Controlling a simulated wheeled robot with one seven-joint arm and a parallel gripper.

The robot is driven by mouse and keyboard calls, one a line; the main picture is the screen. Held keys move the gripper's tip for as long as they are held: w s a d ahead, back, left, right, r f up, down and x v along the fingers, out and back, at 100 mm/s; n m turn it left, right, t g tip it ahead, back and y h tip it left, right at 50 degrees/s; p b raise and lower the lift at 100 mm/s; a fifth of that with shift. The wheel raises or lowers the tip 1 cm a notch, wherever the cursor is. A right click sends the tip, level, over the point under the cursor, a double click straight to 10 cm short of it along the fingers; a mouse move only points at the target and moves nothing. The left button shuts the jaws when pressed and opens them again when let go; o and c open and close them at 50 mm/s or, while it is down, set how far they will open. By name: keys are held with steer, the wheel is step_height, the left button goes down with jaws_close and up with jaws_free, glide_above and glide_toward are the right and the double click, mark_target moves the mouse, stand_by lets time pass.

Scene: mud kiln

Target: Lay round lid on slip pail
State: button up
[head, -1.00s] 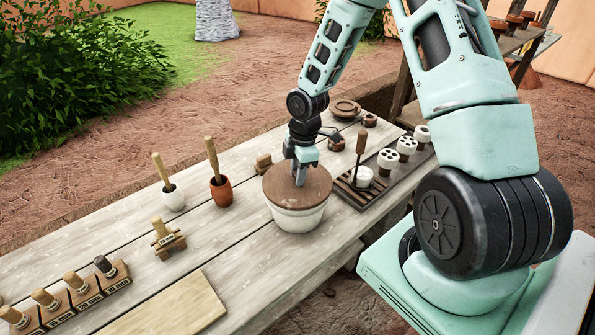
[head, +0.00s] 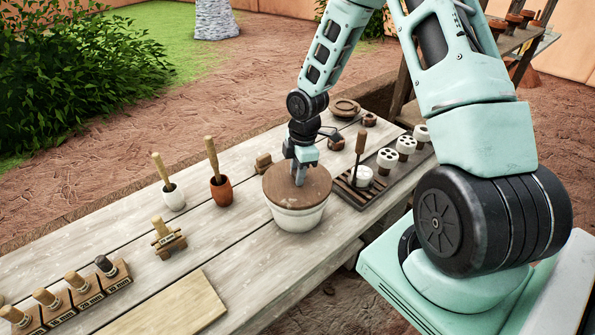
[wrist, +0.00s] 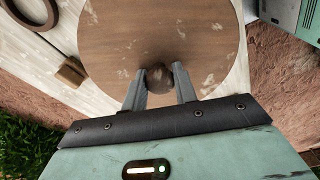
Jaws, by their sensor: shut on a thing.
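The round lid (head: 285,183) is a brown wooden disc. It lies across the mouth of the white slip pail (head: 298,217) and looks level, covering the opening. The pail stands on the plank table. My gripper (head: 299,178) points down over the lid and is shut on its round knob. In the wrist view, the two fingers of my gripper (wrist: 159,84) pinch the dark knob, and the brown lid (wrist: 140,35) fills the upper middle. The pail is hidden under the lid in the wrist view.
A dark tray (head: 357,196) with white pieces and a wooden-handled tool stands right of the pail. A small wooden block (head: 263,163) sits behind the pail. Bare planks lie left of it.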

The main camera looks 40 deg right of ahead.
steer(key=shift+f, duration=0.4)
stand_by(0.3)
steer(key=o, duration=1)
steer(key=shift+c, duration=0.2)
step_height(320, 180, up, 22)
steer(key=d+p, duration=0.2)
steer(key=p, duration=0.2)
steer(key=shift+s+r+p, duration=0.2)
steer(key=shift+s+p, duration=0.15)
